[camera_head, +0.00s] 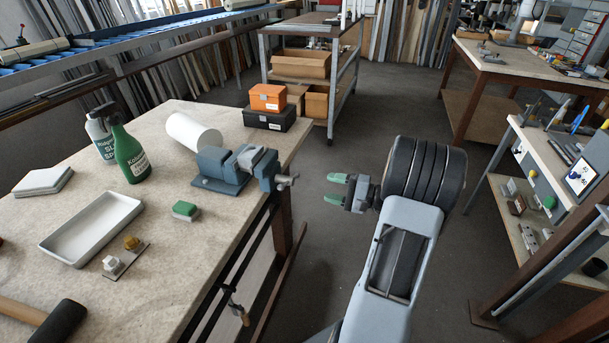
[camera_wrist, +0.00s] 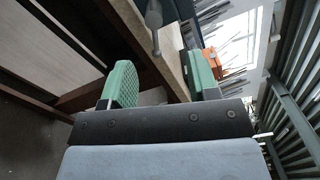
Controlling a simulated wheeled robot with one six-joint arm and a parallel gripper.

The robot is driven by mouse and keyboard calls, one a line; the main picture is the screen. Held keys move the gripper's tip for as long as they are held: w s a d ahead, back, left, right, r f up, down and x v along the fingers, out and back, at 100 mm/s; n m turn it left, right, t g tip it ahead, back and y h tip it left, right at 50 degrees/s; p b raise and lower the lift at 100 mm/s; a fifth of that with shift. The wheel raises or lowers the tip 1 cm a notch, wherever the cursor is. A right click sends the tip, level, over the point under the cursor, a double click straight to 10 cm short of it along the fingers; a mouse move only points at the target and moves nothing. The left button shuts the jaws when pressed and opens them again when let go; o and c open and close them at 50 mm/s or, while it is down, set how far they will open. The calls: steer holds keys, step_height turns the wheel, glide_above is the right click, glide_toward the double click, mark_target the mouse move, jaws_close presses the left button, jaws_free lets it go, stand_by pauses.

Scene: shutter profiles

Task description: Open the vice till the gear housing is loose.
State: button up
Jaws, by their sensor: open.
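The blue-grey vice (camera_head: 218,168) stands at the right edge of the workbench. A grey block, apparently the gear housing (camera_head: 251,156), sits between its jaws; I cannot tell how tightly. The vice's handle end (camera_head: 288,181) juts out past the bench edge toward my gripper. My gripper (camera_head: 336,189) is open and empty, its green fingertips pointing left at the handle with a gap between. In the wrist view the two green fingers (camera_wrist: 162,80) are apart, and a grey metal rod with a rounded end (camera_wrist: 155,22), perhaps the handle, shows beyond them.
On the workbench (camera_head: 203,238) are a white roll (camera_head: 194,133), a green bottle (camera_head: 128,152), a white tray (camera_head: 92,226), a green-topped sponge (camera_head: 185,210) and a hammer (camera_head: 45,325). Orange (camera_head: 268,97) and black (camera_head: 269,118) boxes stand behind the vice. Open floor lies right of the bench.

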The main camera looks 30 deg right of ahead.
mark_target(287, 180)
steer(key=shift+n, duration=0.4)
steer(key=p+x, duration=0.7)
steer(key=x, duration=0.2)
steer(key=f+p+x, duration=0.1)
steer(key=p+x, duration=0.3)
steer(key=x, duration=0.1)
steer(key=shift+w+p, duration=0.1)
steer(key=shift+p, duration=0.25)
steer(key=shift+c, duration=0.4)
jaws_close()
